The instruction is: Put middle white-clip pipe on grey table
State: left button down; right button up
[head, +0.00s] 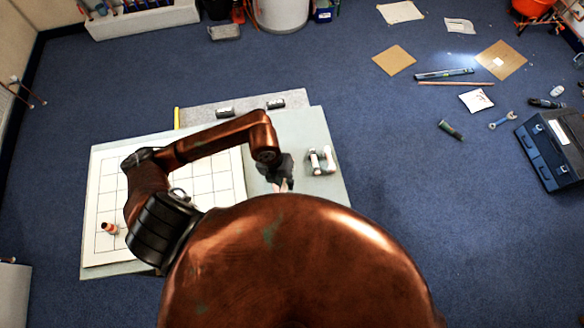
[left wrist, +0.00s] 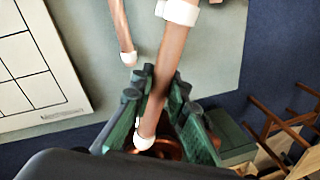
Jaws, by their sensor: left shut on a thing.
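My left gripper (head: 280,178) is over the grey-green table (head: 320,190), to the right of the white grid board. In the left wrist view its green fingers (left wrist: 160,90) are shut on a copper pipe (left wrist: 166,78) with white fittings at both ends. The pipe lies lengthwise between the fingers; I cannot tell whether it touches the table. A second copper pipe (left wrist: 122,30) with a white end lies just left of it, apart from the held one. In the head view two short white-ended pieces (head: 322,160) are on the table right of the gripper. My right gripper is not in view.
The white grid board (head: 215,180) covers the table's left part, with a small orange-and-dark piece (head: 109,228) on it. A grey strip (head: 250,105) with two dark blocks lies along the back edge. A blue toolbox (head: 553,148) and loose tools are on the carpet at right.

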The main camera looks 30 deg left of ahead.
pick_arm(q)
jog(key=n, duration=0.2)
jog(key=s+n, duration=0.1)
jog(key=n, duration=0.1)
jog(key=shift+a+t+p, duration=0.15)
jog(key=shift+t+p, duration=0.15)
jog(key=shift+n, duration=0.3)
jog(key=w+f, duration=0.1)
jog(key=w, duration=0.1)
jog(key=w+a+f+p, duration=0.1)
jog(key=w, duration=0.2)
jog(key=w+f, duration=0.1)
jog(key=w, duration=0.2)
jog(key=shift+w+a+f+p, duration=0.25)
jog(key=shift+a+f+p, duration=0.05)
jog(key=shift+a+f, duration=0.05)
jog(key=w+f, duration=0.2)
jog(key=f, duration=0.1)
jog(key=w+f, duration=0.2)
jog(key=shift+w+a, duration=0.1)
jog(key=shift+a, duration=0.3)
jog(key=shift+w+a+f, duration=0.1)
jog(key=shift+w+f, duration=0.3)
jog(key=shift+f, duration=0.15)
jog(key=x, duration=0.1)
jog(key=p+x, duration=0.1)
jog(key=x, duration=0.1)
jog(key=shift+s+a+f, duration=0.1)
jog(key=shift+a+f, duration=0.1)
jog(key=shift+a, duration=0.1)
